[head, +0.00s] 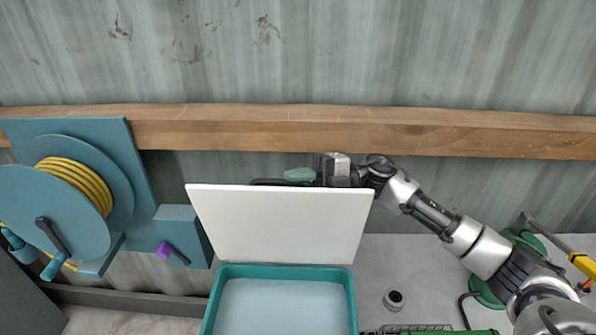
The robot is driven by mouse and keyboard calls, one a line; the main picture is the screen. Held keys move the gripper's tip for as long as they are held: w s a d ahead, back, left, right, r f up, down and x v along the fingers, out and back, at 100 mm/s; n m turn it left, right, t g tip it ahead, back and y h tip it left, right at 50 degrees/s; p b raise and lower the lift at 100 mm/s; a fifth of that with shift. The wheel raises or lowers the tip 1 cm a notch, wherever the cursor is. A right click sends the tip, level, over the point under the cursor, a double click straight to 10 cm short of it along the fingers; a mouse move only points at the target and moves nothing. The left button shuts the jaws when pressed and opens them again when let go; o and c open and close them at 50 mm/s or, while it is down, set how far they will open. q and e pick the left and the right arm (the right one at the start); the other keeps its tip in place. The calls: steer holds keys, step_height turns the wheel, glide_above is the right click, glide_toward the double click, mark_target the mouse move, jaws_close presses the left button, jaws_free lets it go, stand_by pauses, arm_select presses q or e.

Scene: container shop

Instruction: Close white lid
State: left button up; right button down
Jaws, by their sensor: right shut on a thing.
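The white lid (281,225) stands nearly upright at the back of a teal open box (286,270), its broad face toward me. The box's pale inside shows at the bottom of the view. My right gripper (290,178) is behind the lid's top edge, its arm coming in from the right. It is shut at the lid; the lid hides part of its fingers and the exact contact. A small green piece shows at the gripper, just above the lid's edge. My left gripper is not in view.
A blue reel (50,225) with yellow hose is mounted at the left, with a purple-tipped handle (165,250) beside it. A small round dark object (394,299) lies right of the box. A wooden beam (400,130) crosses the wall behind. A yellow-and-black tool (580,263) is at far right.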

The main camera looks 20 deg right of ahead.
mark_target(338, 203)
steer(key=s+a+n+h+b, duration=0.1)
steer(key=s+a+n, duration=0.2)
steer(key=s, duration=0.3)
steer(key=shift+f+g+b, duration=0.3)
steer(key=c, duration=1.4)
jaws_free()
steer(key=shift+o, duration=1.3)
steer(key=shift+s, duration=0.1)
steer(key=d+b, duration=0.1)
steer(key=d, duration=0.1)
steer(key=d+b, duration=0.1)
steer(key=d, duration=0.1)
steer(key=d+b, duration=0.1)
steer(key=d, duration=0.1)
steer(key=shift+s+d+f, duration=0.2)
steer(key=shift+d+f, duration=0.15)
steer(key=shift+d+r, duration=0.15)
steer(key=shift+d, duration=0.3)
